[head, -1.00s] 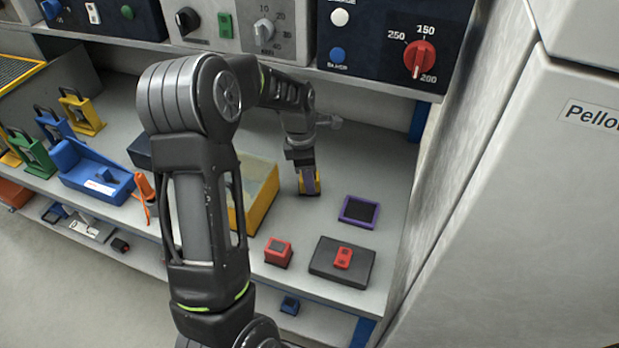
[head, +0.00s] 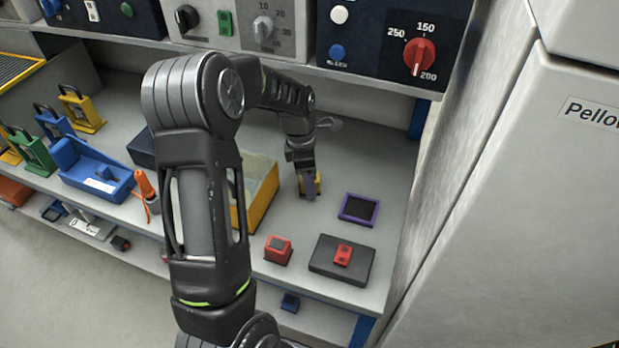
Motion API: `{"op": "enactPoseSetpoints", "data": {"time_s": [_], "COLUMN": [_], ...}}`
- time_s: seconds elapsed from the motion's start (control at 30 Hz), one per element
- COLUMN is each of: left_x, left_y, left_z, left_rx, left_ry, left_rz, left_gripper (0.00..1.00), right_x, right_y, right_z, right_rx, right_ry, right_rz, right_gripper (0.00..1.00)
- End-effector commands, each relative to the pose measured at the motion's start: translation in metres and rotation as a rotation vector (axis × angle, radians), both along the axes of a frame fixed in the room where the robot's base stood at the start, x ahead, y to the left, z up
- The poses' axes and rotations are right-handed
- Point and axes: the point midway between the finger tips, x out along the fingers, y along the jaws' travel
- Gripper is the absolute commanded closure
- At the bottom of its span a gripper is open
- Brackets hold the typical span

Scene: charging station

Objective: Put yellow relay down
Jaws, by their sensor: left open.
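The yellow relay (head: 317,178) is a small yellow block on the grey shelf, between the yellow-rimmed bin and the purple-framed square. My left gripper (head: 309,190) points down right at it, with its fingers in front of the relay and hiding part of it. The left gripper is open, and the relay appears to rest on the shelf. Whether the fingers touch it cannot be seen. My right gripper is not in view.
A yellow-rimmed bin (head: 264,200) stands left of the gripper. A purple-framed square (head: 359,209), a red block (head: 278,250) and a dark pad (head: 325,262) with a red piece (head: 343,255) lie nearby. A blue tray (head: 92,180) is further left. A grey cabinet (head: 520,220) borders the right.

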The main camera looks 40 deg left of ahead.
Motion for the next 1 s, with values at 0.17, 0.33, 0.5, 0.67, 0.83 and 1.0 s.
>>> {"op": "enactPoseSetpoints", "data": {"time_s": [0.17,0.33,0.5,0.67,0.83,1.0], "left_x": [0.0,-0.001,-0.003,-0.005,-0.006,-0.006], "left_y": [0.001,0.003,0.006,0.007,0.007,0.007], "left_z": [0.009,0.033,0.061,0.076,0.078,0.078], "left_rx": [0.001,0.001,0.001,0.001,0.0,0.0], "left_ry": [-0.002,-0.004,-0.004,-0.001,0.0,0.0], "left_rz": [0.0,0.0,0.0,0.0,0.001,0.0], "left_gripper": [0.42,0.42,0.42,0.42,0.42,0.42], "right_x": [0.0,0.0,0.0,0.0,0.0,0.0], "right_y": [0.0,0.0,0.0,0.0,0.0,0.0], "right_z": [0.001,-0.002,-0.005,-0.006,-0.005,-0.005], "right_rx": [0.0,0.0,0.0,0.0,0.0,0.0], "right_ry": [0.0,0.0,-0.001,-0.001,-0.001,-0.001], "right_rz": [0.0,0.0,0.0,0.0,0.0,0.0], "right_gripper": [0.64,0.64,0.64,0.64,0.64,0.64]}}
